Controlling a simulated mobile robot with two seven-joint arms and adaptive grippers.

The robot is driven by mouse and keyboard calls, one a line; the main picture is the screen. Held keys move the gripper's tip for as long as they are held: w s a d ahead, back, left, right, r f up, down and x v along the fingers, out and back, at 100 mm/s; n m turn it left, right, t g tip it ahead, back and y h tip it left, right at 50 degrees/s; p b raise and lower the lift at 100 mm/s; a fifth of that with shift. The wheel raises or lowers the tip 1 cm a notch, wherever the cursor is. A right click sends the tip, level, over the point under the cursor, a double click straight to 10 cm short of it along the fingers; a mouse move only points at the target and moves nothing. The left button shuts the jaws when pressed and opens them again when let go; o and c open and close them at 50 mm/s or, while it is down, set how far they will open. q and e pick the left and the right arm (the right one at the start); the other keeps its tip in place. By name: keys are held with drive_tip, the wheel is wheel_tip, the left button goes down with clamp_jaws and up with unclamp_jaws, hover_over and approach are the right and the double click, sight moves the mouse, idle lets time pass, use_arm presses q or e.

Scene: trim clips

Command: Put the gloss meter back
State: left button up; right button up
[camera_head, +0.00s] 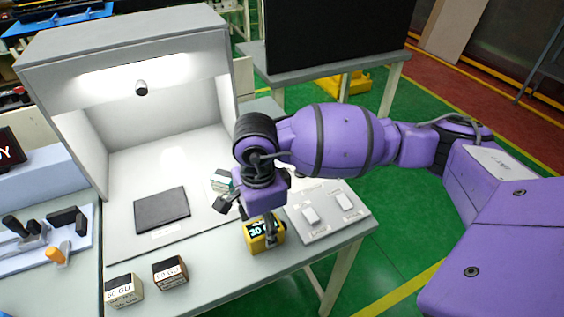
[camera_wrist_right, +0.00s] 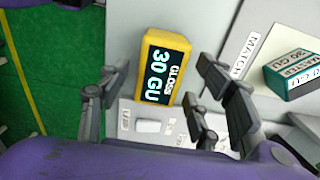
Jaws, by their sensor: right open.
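The gloss meter is a yellow box with a dark display reading "GLOSS 30 GU" (camera_head: 267,243). It rests on the bench's front part, left of a pale plate, and part of it is hidden by my right gripper in the head view. My right gripper (camera_head: 248,215) is open and empty, close above the meter. In the right wrist view the meter (camera_wrist_right: 168,67) shows between and beyond the spread fingers (camera_wrist_right: 160,85), with no visible grip on it. My left gripper is not in view.
A teal-and-white master block (camera_wrist_right: 293,74) sits inside the light booth (camera_head: 70,150). A dark panel (camera_head: 162,210) lies on the booth floor. Two "60 GU" boxes (camera_head: 123,290) (camera_head: 170,272) stand at the front. The pale plate (camera_head: 322,228) carries two white pieces.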

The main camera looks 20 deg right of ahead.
sight(263, 227)
wheel_tip(263, 227, up, 11)
drive_tip(key=shift+f, duration=0.15)
idle(0.8)
